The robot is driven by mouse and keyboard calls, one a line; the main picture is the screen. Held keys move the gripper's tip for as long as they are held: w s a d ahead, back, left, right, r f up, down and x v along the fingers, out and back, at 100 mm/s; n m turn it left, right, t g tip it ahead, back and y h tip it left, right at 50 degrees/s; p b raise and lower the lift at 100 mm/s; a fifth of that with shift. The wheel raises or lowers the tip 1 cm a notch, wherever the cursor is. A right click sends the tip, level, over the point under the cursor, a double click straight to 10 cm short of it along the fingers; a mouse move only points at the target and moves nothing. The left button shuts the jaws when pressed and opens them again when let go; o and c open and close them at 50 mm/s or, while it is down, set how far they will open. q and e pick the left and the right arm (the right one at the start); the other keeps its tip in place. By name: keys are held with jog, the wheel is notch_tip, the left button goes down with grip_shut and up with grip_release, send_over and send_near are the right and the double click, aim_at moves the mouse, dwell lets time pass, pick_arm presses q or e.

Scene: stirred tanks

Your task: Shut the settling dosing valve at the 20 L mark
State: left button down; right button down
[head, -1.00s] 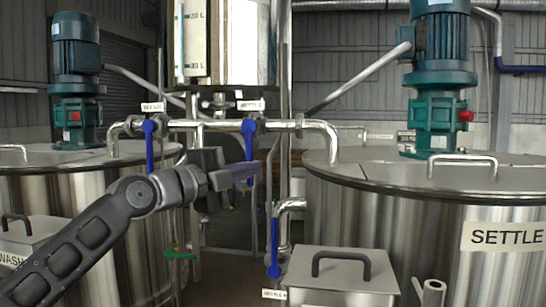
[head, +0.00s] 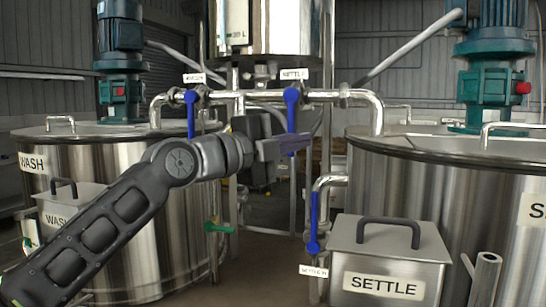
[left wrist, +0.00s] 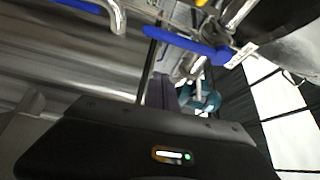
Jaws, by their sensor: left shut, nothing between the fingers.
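The settling dosing valve has a blue lever (head: 291,103) under a SETTLE tag (head: 294,75). The lever hangs straight down, across the horizontal pipe. My left gripper (head: 287,146) is shut and empty, with its fingers at the lever's lower end and partly hiding it; I cannot tell whether they touch. In the left wrist view, a blue lever (left wrist: 180,42) with a white tag lies beyond my shut fingers (left wrist: 163,95). The vessel's level gauge (head: 236,25) shows only its lower part; the 20 L mark is out of view above. My right gripper is not in view.
A second blue lever (head: 191,115) hangs down at the WASH tag on the left. The SETTLE box (head: 390,258) and settle tank (head: 450,185) stand right, the wash tank (head: 120,235) left.

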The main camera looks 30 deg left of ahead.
pick_arm(q)
jog(key=b+v, duration=0.1)
jog(key=v, duration=0.5)
jog(key=shift+s+r, duration=0.2)
jog(key=shift+s, duration=0.15)
jog(key=shift+a, duration=0.1)
